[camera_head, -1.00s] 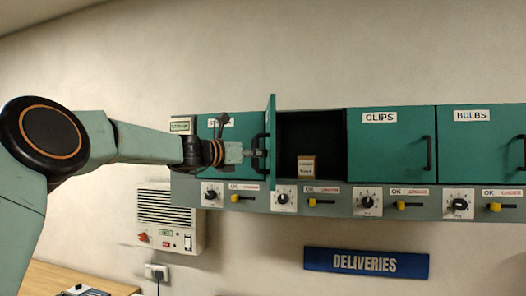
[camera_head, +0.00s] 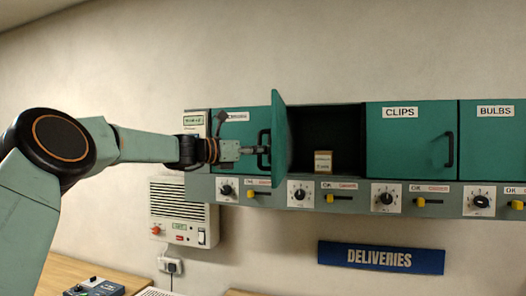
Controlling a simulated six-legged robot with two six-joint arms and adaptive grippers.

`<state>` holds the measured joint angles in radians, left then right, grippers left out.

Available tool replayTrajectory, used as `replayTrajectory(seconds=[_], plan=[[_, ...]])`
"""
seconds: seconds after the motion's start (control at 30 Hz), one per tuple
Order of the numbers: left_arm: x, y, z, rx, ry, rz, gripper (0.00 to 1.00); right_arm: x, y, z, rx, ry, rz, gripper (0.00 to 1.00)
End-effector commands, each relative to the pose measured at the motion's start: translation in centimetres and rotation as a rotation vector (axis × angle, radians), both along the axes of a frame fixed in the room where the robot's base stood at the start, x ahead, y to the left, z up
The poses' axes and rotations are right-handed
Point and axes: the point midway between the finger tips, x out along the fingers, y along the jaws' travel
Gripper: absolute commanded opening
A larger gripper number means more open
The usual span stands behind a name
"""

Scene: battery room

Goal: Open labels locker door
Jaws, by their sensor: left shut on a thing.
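A row of green lockers hangs on the wall. One green locker door (camera_head: 279,132) stands swung out to the left, roughly square to the locker front. Its label does not show from here. Its locker is open, with a dark inside (camera_head: 335,125) and a small tan box (camera_head: 324,162) standing in it. My left gripper (camera_head: 260,150) is at the open door's black handle, on the door's left-facing side, and is shut on the handle. My right gripper is not in view.
Shut lockers marked CLIPS (camera_head: 410,145) and BULBS (camera_head: 485,145) are to the right. Another shut locker door (camera_head: 235,135) is behind my left gripper. Dials and yellow switches line the strip below. A wall unit (camera_head: 182,210) and a DELIVERIES sign (camera_head: 380,257) hang lower.

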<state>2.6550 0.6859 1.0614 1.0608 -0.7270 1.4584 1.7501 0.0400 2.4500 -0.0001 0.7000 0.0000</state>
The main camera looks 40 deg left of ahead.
Motion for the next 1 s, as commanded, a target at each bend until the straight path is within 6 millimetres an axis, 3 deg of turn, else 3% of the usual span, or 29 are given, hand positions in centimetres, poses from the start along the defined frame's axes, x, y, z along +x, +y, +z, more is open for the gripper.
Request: replayTrajectory(seconds=[0.3,0.33,0.63,1.0], plan=[[-0.02,-0.15,-0.46,-0.003,0.008,-0.009,0.0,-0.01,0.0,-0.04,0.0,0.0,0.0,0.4],[-0.02,-0.14,-0.46,-0.003,0.008,-0.008,0.11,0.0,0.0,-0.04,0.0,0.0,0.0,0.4],[0.0,0.1,-0.18,-0.001,0.003,-0.004,0.35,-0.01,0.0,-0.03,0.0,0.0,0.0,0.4],[-0.52,0.42,-0.06,-0.002,0.001,-0.002,0.35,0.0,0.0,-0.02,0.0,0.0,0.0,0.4]])
